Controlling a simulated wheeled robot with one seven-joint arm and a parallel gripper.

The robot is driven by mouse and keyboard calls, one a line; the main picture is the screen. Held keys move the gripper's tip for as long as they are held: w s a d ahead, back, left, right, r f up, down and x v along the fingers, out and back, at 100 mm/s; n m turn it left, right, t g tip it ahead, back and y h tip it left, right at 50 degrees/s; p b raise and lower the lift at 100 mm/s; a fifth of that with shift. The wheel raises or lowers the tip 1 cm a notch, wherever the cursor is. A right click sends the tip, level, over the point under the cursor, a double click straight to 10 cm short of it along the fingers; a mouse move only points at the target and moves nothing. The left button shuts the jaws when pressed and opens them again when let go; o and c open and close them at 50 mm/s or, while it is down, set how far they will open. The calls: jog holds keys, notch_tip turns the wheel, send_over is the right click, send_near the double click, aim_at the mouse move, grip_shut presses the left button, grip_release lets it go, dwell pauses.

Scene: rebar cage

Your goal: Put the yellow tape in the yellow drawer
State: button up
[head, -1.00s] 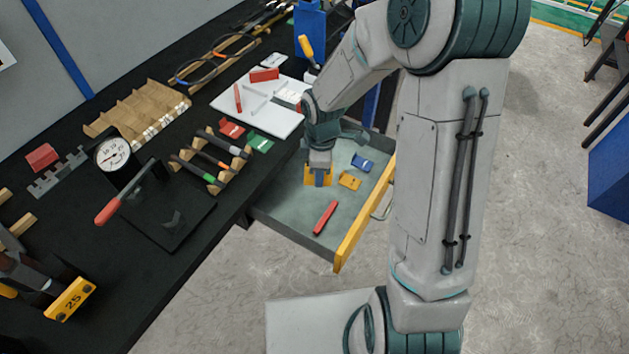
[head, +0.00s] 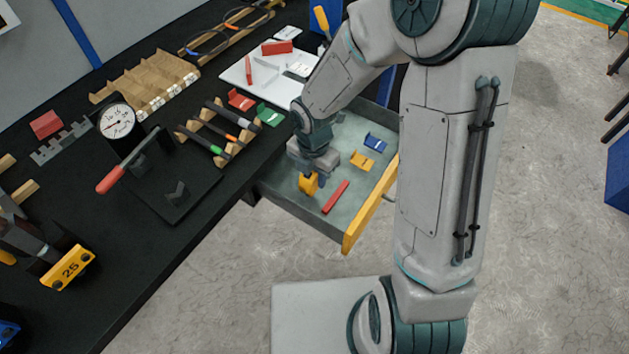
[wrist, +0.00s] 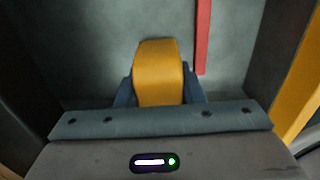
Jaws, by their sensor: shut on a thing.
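The yellow tape (head: 309,183) is inside the open yellow-fronted drawer (head: 371,205), at its left part in the head view. My gripper (head: 314,172) is shut on the tape and points down into the drawer. In the wrist view the yellow tape (wrist: 159,72) sits between the two blue-grey fingers of my gripper (wrist: 161,92). The grey drawer floor (wrist: 90,45) lies below it. I cannot tell whether the tape touches the floor.
In the drawer lie a red bar (head: 335,196), a yellow piece (head: 361,161) and a blue piece (head: 374,142). The red bar also shows in the wrist view (wrist: 203,35). The black bench (head: 130,260) holds a dial gauge stand (head: 118,122) and a rack of markers (head: 217,138).

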aim_at(313, 185)
jog(key=shift+f+b, duration=0.35)
jog(key=shift+f, duration=1.65)
jog(key=shift+f, duration=0.1)
jog(key=o, duration=1.2)
jog(key=shift+f, duration=0.1)
jog(key=shift+c, duration=0.2)
notch_tip(313, 185, up, 12)
jog(key=shift+r+p, duration=0.2)
jog(key=shift+p, duration=1.05)
jog(key=s+d+r+m+t, duration=0.1)
jog(key=s+d+r+m, duration=0.5)
jog(key=m, duration=0.8)
jog(key=s+d+r+m+t, duration=0.1)
jog(key=s+d+r+m, duration=0.4)
jog(key=m, duration=0.9)
jog(key=shift+s+d+r+m+t, duration=0.35)
jog(key=shift+s+r, duration=0.3)
jog(key=shift+r, duration=0.5)
